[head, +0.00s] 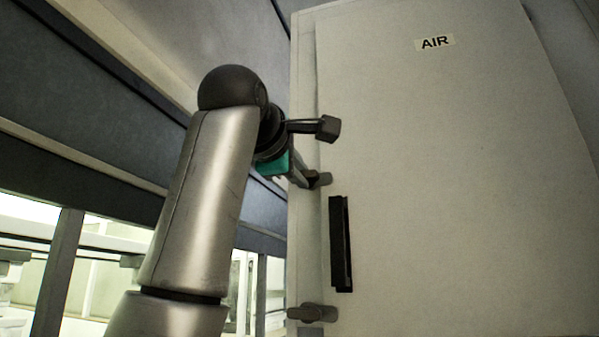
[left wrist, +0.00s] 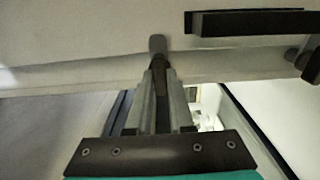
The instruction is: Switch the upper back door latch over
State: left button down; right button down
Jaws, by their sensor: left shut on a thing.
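The upper latch (head: 321,180) is a small grey lever at the left edge of the pale door (head: 450,190) marked AIR. My left gripper (head: 306,180) reaches in from the left and is shut on this latch. In the left wrist view the gripper fingers (left wrist: 158,82) close around the latch (left wrist: 157,44), whose rounded end sticks out beyond them against the door face. The latch's pivot is hidden by the fingers. My right gripper is in neither view.
A long black handle (head: 341,244) stands upright on the door below the upper latch. A lower latch (head: 312,313) lies across the door edge; it also shows in the left wrist view (left wrist: 307,62). Windows (head: 95,260) are at the left.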

pick_arm(q)
jog(key=c, duration=0.8)
grip_release()
jog(key=b+v, duration=0.5)
jog(key=v, duration=1)
jog(key=shift+a, duration=0.1)
